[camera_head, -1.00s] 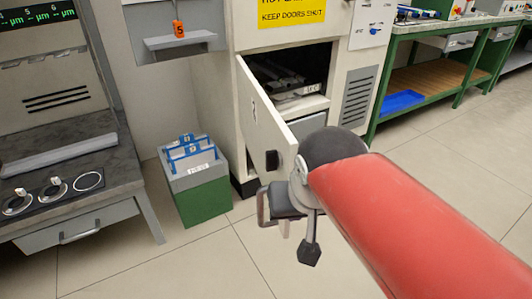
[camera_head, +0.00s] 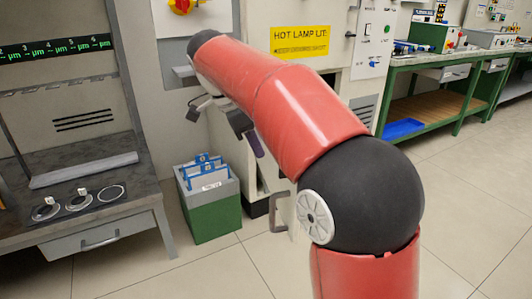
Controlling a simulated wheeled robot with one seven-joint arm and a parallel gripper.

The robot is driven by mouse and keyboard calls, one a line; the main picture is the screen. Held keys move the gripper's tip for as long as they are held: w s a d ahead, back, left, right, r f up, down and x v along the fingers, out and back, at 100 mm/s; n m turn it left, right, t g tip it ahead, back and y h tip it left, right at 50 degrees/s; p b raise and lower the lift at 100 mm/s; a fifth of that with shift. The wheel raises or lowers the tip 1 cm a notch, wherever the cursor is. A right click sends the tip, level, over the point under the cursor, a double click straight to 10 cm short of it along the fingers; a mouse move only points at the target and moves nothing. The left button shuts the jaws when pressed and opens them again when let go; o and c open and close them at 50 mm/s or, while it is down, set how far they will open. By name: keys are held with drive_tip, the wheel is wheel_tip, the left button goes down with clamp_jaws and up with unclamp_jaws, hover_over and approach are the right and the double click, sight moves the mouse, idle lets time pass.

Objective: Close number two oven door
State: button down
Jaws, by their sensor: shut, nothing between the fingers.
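My gripper (camera_head: 255,146) shows as a small dark piece below the arm's forearm, in front of the oven's left part. It is shut and holds nothing. I cannot tell whether it touches the door.
A green box with blue-handled racks (camera_head: 210,200) stands on the floor left of the oven. A green workbench with a blue tray (camera_head: 403,128) is at the right. The floor at the lower right is clear.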

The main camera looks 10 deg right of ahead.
drive_tip(key=d+f+b, duration=0.1)
drive_tip(key=d+f, duration=0.6)
drive_tip(key=shift+w+f, duration=0.2)
drive_tip(key=shift+d, duration=0.1)
